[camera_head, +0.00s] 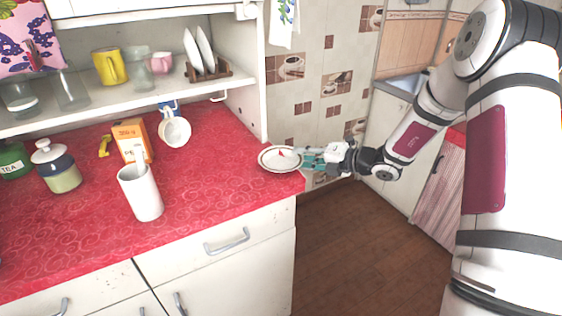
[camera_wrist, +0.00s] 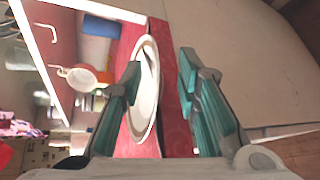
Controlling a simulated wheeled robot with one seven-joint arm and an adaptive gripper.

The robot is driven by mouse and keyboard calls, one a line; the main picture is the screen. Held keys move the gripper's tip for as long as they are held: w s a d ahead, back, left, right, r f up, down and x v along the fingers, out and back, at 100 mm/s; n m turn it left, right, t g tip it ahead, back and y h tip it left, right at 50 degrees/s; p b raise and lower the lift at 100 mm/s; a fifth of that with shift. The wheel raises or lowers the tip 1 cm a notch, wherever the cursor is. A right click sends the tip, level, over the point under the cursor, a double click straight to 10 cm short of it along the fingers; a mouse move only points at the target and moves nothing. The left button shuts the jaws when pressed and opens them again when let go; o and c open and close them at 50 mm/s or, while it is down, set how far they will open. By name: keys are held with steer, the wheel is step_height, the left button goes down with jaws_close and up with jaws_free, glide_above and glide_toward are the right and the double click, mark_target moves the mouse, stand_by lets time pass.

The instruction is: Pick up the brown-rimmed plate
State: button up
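The brown-rimmed plate (camera_head: 279,163) is a white plate with a thin dark rim line and a small red mark in its middle. It lies flat at the right end of the red counter in the head view. My gripper (camera_head: 311,160) is just right of the plate, beside the counter's edge. In the wrist view the plate (camera_wrist: 149,100) is seen steeply from the side, and the fingers of my gripper (camera_wrist: 160,70) are apart. The left finger overlaps the plate's rim; the right finger stands clear of it. I cannot tell whether either finger touches the plate.
The shelf's side panel (camera_head: 246,95) rises behind the plate. Open floor (camera_head: 360,250) lies right of the counter.

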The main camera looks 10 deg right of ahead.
steer(key=shift+w+a+f, duration=0.1)
steer(key=shift+w+a, duration=0.1)
steer(key=shift+w, duration=0.05)
jaws_close()
steer(key=shift+r, duration=0.95)
steer(key=s+d+r, duration=0.2)
steer(key=s+r, duration=0.1)
steer(key=s, duration=1.3)
steer(key=shift+p, duration=0.4)
steer(key=shift+r, duration=0.1)
